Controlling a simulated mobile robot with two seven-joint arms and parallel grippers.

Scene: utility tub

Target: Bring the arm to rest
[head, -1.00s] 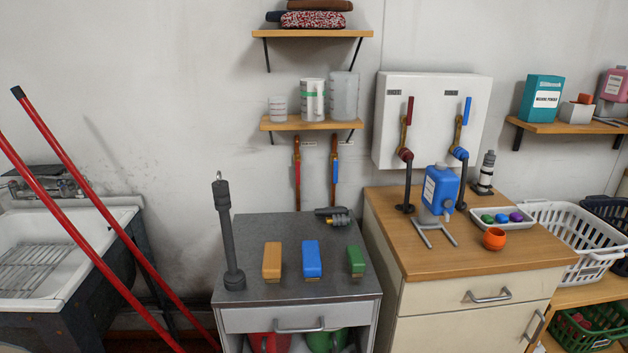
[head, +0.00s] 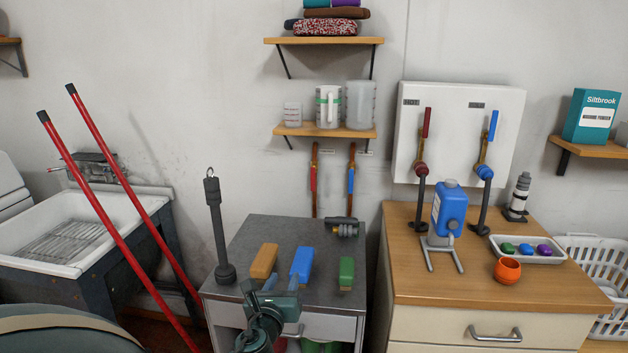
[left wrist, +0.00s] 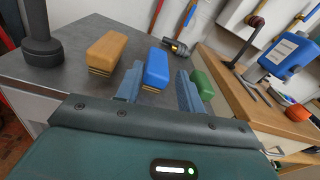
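My left gripper (head: 282,282) shows low in the head view, over the front of the grey-topped cabinet (head: 325,262). Its two blue fingers also show in the left wrist view (left wrist: 160,92), spread apart with nothing held between them. The blue block-shaped item (head: 302,265) lies just beyond the fingertips; in the left wrist view it (left wrist: 157,67) appears between and past them. An orange one (head: 263,260) is to its left and a green one (head: 347,272) to its right. My right gripper is not in view.
A dark upright rod (head: 217,230) stands at the cabinet's left edge. Two red poles (head: 105,225) lean by the white sink (head: 65,235). Shelves hang above.

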